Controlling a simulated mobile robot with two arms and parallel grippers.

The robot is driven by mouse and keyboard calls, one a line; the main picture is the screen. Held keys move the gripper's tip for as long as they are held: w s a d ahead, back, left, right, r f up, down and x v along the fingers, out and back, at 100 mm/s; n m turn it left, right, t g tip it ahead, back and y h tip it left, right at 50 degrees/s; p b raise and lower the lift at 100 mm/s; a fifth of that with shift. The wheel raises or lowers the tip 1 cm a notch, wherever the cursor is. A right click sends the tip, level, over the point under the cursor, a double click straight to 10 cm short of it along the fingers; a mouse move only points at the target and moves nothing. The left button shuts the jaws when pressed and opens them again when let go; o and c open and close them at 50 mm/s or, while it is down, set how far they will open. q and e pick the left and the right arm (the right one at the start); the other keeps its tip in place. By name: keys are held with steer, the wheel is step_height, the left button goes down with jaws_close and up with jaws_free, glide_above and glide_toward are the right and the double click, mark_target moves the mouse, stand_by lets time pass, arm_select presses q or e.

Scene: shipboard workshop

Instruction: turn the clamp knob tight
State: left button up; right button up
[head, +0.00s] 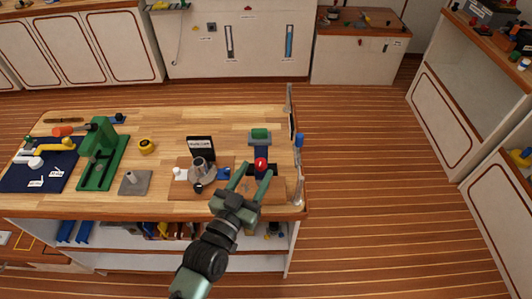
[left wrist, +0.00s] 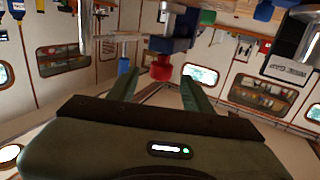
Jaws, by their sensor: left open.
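The clamp knob (head: 261,164) is red and sits on a dark clamp body at the right end of the workbench. In the left wrist view the red knob (left wrist: 161,67) shows between the two fingers, beyond their tips, below a dark blue block (left wrist: 172,45). My left gripper (head: 256,172) is open, its green fingers pointing at the knob from the bench's front side. I cannot tell whether either finger touches it. It also shows in the left wrist view (left wrist: 157,78). My right gripper is not in view.
A grey lamp-like piece (head: 202,170) with a black sign (head: 200,147) stands left of the clamp. A green-topped block (head: 260,134) lies behind it. A blue item (head: 299,140) is at the bench's right edge. The wooden floor (head: 370,190) to the right is clear.

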mark_target(263, 159)
arm_select(q)
steer(key=p+x, duration=0.1)
steer(key=x, duration=0.6)
steer(key=shift+w, duration=0.1)
steer(key=shift+c, duration=0.3)
jaws_close()
